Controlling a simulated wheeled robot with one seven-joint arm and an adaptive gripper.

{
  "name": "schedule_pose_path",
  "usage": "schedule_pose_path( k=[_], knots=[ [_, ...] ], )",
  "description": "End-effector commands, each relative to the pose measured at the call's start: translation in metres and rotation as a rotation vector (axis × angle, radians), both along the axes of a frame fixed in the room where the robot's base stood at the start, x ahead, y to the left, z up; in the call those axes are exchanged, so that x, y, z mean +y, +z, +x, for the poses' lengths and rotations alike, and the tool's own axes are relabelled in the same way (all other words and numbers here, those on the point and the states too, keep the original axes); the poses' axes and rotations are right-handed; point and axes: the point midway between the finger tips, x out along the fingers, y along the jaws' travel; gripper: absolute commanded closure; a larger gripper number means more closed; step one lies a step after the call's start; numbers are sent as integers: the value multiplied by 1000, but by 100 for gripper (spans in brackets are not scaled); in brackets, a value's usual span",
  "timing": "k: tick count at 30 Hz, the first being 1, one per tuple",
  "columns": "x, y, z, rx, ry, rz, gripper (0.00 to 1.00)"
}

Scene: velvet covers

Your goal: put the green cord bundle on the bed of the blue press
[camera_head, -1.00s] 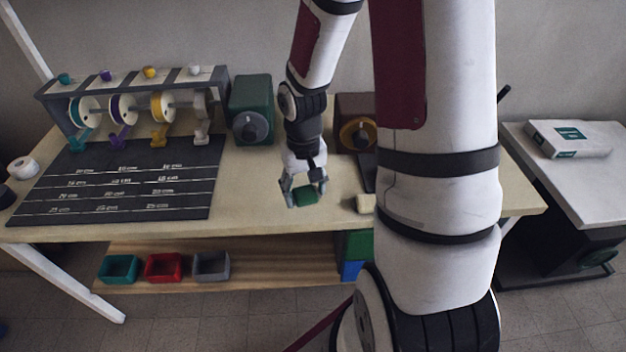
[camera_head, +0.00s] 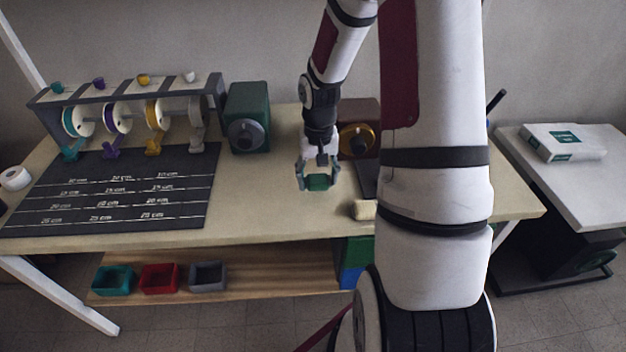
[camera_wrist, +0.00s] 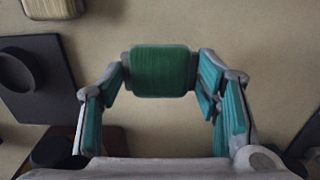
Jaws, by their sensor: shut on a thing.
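The green cord bundle (camera_head: 319,182) is between the fingertips of my gripper (camera_head: 318,184), above the bench top. In the wrist view the bundle (camera_wrist: 164,71) is a ribbed green block, with the teal-padded fingers of my gripper (camera_wrist: 163,80) shut on its two sides. No blue press can be made out; my arm hides part of the bench at the right. A dark plate (camera_head: 369,178) stands partly behind my arm; it also shows with a round black knob in the wrist view (camera_wrist: 50,75).
A green box with a dial (camera_head: 248,118) and a brown box with a gold dial (camera_head: 357,142) stand at the back. A cream block (camera_head: 362,210) lies near the front edge. A spool rack (camera_head: 130,95) and marked mat (camera_head: 120,195) fill the left. The middle bench is clear.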

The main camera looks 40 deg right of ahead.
Motion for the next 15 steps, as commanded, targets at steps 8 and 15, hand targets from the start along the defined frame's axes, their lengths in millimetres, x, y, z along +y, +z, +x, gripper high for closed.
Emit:
schedule_pose_path(
  k=[8, 15],
  knots=[
    [-8, -4, 27, 1, 0, 0, 65],
    [-7, -30, 27, 2, 1, 2, 65]
  ],
)
